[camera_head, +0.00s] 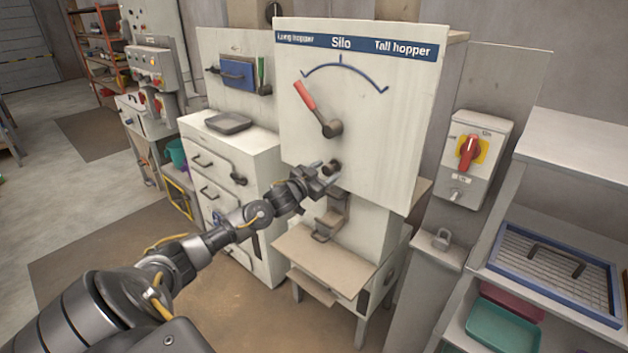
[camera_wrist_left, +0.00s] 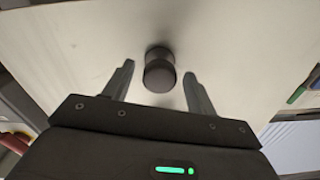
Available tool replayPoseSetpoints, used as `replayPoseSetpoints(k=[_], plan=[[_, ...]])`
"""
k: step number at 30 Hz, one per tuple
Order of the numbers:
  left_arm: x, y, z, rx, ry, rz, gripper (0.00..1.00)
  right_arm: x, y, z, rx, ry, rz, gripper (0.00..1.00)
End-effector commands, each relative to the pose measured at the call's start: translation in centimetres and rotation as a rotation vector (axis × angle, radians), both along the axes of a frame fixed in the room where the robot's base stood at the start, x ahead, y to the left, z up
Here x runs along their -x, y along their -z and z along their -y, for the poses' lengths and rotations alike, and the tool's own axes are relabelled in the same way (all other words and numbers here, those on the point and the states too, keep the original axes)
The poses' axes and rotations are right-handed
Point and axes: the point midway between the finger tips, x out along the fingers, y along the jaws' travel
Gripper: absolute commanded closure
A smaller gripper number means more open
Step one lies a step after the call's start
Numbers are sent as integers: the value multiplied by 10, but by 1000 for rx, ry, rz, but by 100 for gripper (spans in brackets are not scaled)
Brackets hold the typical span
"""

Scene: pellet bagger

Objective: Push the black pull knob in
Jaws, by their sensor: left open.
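The black pull knob (camera_head: 335,167) sticks out of the lower part of the pale machine panel (camera_head: 380,130). In the left wrist view the knob (camera_wrist_left: 160,72) is a dark round cap on a short stem, standing out from the panel. My left gripper (camera_head: 328,176) is at the panel beside the knob. In the left wrist view its two fingers (camera_wrist_left: 158,84) are spread, one on each side of the knob, with gaps between. Whether the gripper touches the panel cannot be told. My right gripper is in neither view.
Above the knob is a red-handled selector lever (camera_head: 309,101) under a blue label strip. Below is a spout with a wooden shelf (camera_head: 335,254). To the right are a red rotary switch (camera_head: 470,151) and shelves with trays (camera_head: 502,330). A white drawer cabinet (camera_head: 225,160) stands left.

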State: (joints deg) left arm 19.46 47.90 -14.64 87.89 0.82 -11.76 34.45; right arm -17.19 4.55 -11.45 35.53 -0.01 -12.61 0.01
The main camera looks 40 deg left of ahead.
Motion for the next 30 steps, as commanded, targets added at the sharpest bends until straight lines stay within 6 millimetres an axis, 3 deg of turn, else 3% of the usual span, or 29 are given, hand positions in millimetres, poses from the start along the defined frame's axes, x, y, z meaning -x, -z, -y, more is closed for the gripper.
replayPoseSetpoints(k=[6, 13, 19, 30], plan=[[44, 4, 2, -3, 2, -4, 43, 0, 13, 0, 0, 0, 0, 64], [77, 2, 1, -2, 0, -2, 43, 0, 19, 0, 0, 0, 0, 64], [88, 1, 2, -1, 0, -1, 43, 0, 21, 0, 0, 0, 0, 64], [89, 0, 2, -1, 0, -1, 43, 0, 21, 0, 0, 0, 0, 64]])
